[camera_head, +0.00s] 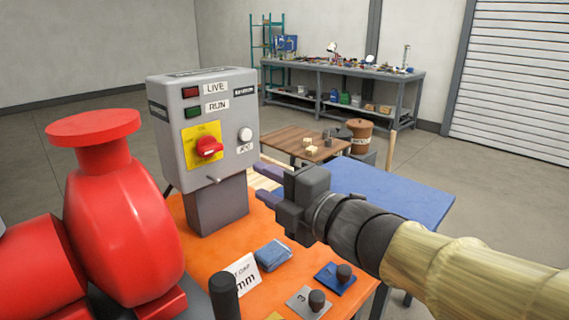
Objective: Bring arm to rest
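My gripper (260,177) is in the middle of the view, at the end of my arm, which comes in from the lower right. Its two dark fingers point left and stand apart, with nothing visible between them. The fingers are just right of the grey control box (225,165) in the picture; I cannot tell whether they touch it. The box carries LIVE and RUN labels, a red rotary switch (208,148) on a yellow plate and a pale round button (244,134).
A red pump (118,220) fills the left. On the orange surface (215,258) are a blue block (273,254), a white card (243,273) and knobbed plates (336,278). Behind stand a blue table (400,190), a wooden table (290,138) and a workbench (345,72). Open floor lies right.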

